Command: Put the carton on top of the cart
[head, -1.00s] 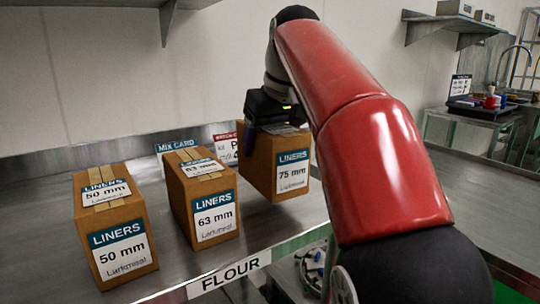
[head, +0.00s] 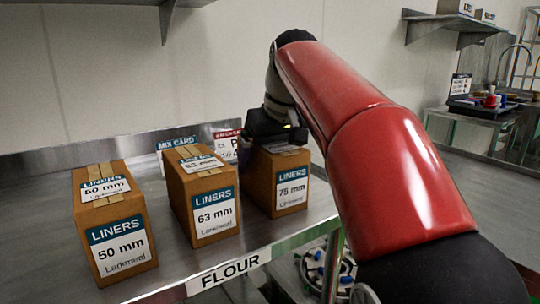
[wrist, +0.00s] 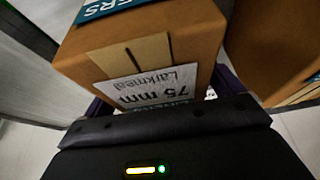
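The carton marked 75 mm (head: 292,190) is a brown cardboard box with a teal and white label. It stands at the right end of the row on the steel top and looks upright. My gripper (head: 272,140) is over it from above. In the wrist view the carton (wrist: 150,45) fills the space between my dark purple fingers, one along each side, and the fingers appear shut on it. Its underside is hidden, so contact with the steel surface (head: 180,270) is not certain. That surface bears a FLOUR label (head: 229,271). I cannot tell which piece is the cart.
Cartons marked 63 mm (head: 213,213) and 50 mm (head: 118,245) stand to the left, the 63 mm one close to the held carton. A MIX CARD sign (head: 177,143) and a red-topped sign (head: 227,146) stand behind. A wall shelf (head: 445,27) is at upper right.

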